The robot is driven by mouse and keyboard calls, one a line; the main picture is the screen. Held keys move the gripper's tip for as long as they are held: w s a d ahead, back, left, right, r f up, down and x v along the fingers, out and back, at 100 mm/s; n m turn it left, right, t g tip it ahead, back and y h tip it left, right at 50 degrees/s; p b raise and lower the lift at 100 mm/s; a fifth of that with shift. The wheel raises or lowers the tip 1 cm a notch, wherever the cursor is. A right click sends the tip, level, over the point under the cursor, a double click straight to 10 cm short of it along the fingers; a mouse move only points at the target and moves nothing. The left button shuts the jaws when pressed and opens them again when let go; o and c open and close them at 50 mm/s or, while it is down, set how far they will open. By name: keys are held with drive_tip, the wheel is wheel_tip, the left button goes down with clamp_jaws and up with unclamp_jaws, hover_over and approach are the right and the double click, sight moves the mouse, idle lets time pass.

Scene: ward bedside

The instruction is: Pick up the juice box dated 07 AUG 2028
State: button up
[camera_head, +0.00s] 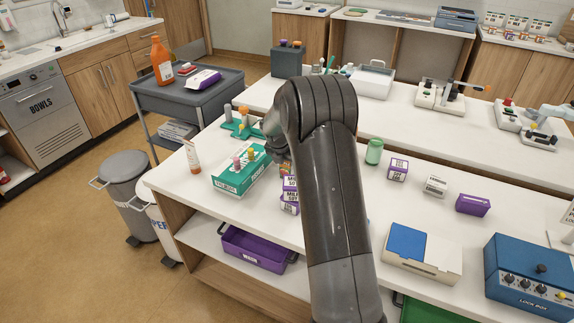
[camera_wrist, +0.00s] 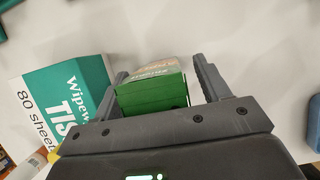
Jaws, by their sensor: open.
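In the wrist view a small green box (camera_wrist: 152,90) with an orange patch stands between the two fingers of my gripper (camera_wrist: 160,70). The fingers are apart, one on each side of the box; I cannot tell whether either touches it. The box's print is too small to read, and no date shows. In the head view my arm covers the middle of the worktop, and I cannot make out the green box or the fingertips there. Purple-and-white cartons (camera_head: 290,206) show just left of my arm.
A teal tissue box (camera_wrist: 62,90) lies close left of the gripper; it also shows in the head view (camera_head: 229,184). A blue item (camera_wrist: 238,112) is close right. A green cup (camera_head: 374,151), a purple-white carton (camera_head: 397,169) and a purple box (camera_head: 473,205) stand right of my arm.

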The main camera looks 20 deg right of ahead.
drive_tip(key=c, duration=1.2)
